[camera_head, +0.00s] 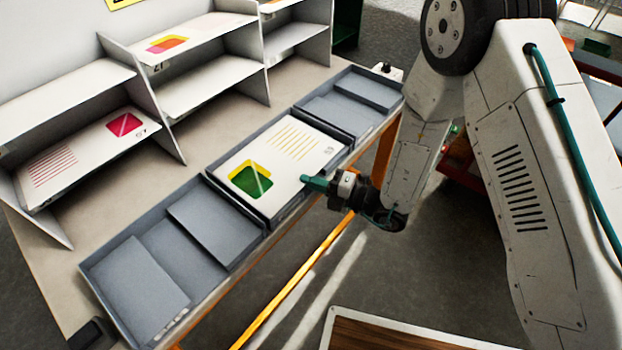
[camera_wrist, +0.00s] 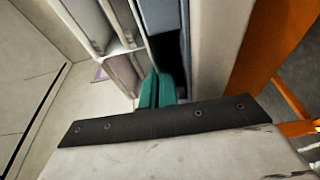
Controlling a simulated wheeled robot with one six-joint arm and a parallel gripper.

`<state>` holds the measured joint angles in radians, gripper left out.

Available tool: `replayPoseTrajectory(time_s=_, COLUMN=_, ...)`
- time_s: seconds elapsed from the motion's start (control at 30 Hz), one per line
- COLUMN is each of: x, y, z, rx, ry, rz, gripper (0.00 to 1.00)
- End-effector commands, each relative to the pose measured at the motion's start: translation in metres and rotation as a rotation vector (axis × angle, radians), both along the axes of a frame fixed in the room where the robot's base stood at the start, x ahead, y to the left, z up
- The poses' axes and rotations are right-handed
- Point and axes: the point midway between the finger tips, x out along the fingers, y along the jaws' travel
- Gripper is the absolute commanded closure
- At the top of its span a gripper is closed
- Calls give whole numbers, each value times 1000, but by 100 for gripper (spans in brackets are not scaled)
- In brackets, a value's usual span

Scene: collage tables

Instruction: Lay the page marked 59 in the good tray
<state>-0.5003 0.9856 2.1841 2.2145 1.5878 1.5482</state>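A white page (camera_head: 292,166) with a yellow and green picture and yellow lines lies flat over the middle tray (camera_head: 236,203). Its small corner number looks like 59 but is hard to read. My gripper (camera_head: 316,184) is at the page's front edge, its teal fingertips shut on that edge. In the wrist view the teal fingers (camera_wrist: 158,90) are close together, with a dark gap of tray interior beside them. I cannot tell how far the page is above the tray floor. The trays' labels are too small to read, so I cannot tell which is the good tray.
An empty grey tray (camera_head: 112,264) with inner panels stands at the near left and another (camera_head: 318,106) at the back right. White shelves (camera_head: 207,88) stand behind, holding a red-marked page (camera_head: 84,156) and an orange-pink one (camera_head: 180,38). A wood-topped surface (camera_head: 395,335) is below.

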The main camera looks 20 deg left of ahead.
Motion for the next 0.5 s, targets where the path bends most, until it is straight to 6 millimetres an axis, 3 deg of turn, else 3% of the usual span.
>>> replayPoseTrajectory(time_s=0.1, x=0, y=0, z=0, rx=0, ry=0, rz=0, gripper=100)
replayPoseTrajectory(time_s=0.2, x=0, y=0, z=0, rx=0, ry=0, rz=0, gripper=73)
replayPoseTrajectory(time_s=0.5, x=0, y=-6, z=0, rx=-1, ry=1, rz=-2, gripper=73)
